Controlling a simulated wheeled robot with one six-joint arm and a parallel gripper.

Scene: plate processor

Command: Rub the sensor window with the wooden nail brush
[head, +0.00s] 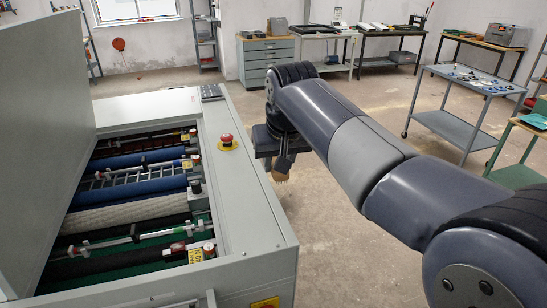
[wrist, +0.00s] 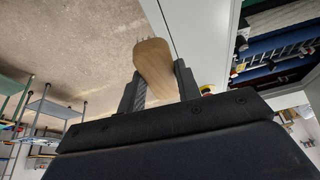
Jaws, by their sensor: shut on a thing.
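My gripper (head: 282,163) is at the right side of the plate processor (head: 247,200), over the floor, in the head view. In the wrist view my gripper (wrist: 160,88) is shut on the wooden nail brush (wrist: 154,62), a pale wooden block with short bristles at its far end. The brush also shows in the head view as a small tan piece (head: 281,176) below the fingers, bristles downward. The processor's lid stands open, showing its rollers and bars inside. I cannot make out the sensor window in either view.
The raised lid (head: 45,130) stands at the left. A wheeled cart (head: 470,80) stands at the right. The floor between is clear.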

